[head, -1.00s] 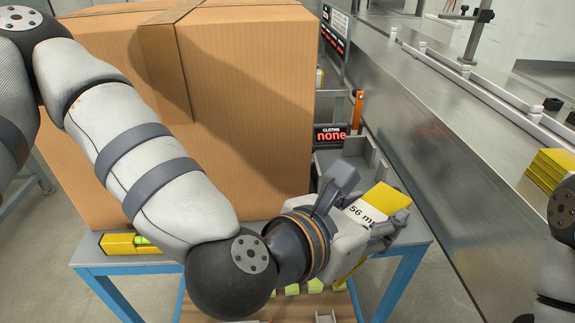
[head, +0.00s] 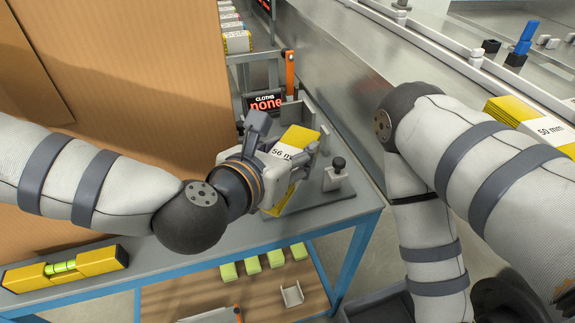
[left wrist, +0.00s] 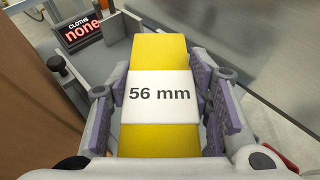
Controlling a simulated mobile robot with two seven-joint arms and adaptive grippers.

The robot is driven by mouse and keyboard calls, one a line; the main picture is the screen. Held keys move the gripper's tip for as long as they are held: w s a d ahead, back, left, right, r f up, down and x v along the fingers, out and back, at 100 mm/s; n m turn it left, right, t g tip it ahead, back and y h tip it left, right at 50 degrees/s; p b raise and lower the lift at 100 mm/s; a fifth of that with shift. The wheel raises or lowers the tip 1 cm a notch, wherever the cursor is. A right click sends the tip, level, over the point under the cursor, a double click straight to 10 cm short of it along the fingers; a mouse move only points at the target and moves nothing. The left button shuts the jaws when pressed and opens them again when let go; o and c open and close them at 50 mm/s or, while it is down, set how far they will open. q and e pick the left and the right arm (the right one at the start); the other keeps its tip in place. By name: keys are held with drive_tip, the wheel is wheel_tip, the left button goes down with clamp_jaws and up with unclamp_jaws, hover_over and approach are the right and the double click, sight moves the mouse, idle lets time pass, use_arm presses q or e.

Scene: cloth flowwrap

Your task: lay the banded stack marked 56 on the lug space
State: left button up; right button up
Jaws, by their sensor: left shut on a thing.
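The banded stack marked 56 (head: 300,137) is yellow with a white band reading "56 mm". My left gripper (head: 293,165) is shut on it. In the left wrist view the stack (left wrist: 160,95) lies lengthwise between the two purple-padded fingers (left wrist: 162,105), with its band facing the camera. It is at the grey fixture on the blue-framed table; I cannot tell whether it touches the fixture. My right arm comes in from the right and bends downward; its gripper is out of view. I cannot make out for sure which place is the lug space.
The grey fixture (head: 345,205) has a black-knobbed clamp. A display (head: 264,103) reads "CLOTHS none". A large carton (head: 140,90) stands left, with a yellow level (head: 65,268) before it. A steel conveyor (head: 345,70) runs along the right, near another yellow stack marked 50 mm (head: 545,125).

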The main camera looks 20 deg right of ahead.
use_arm(q)
drive_tip(key=w+f, duration=0.1)
drive_tip(key=f, duration=0.1)
drive_tip(key=w+d+f, duration=0.1)
drive_tip(key=w+f, duration=0.1)
drive_tip(key=shift+w+d+f+b, duration=0.15)
drive_tip(key=shift+d+f+b, duration=0.05)
drive_tip(key=shift+f+b, duration=0.15)
drive_tip(key=shift+w+f+b, duration=0.1)
drive_tip(key=shift+f+b, duration=0.2)
drive_tip(key=shift+f, duration=1.35)
drive_tip(key=o, duration=0.7)
drive_tip(key=shift+f, duration=0.1)
drive_tip(key=shift+o, duration=0.5)
use_arm(e)
drive_tip(key=shift+s+f+g, duration=0.4)
drive_tip(key=shift+s+f, duration=0.6)
use_arm(q)
drive_tip(key=shift+r, duration=0.2)
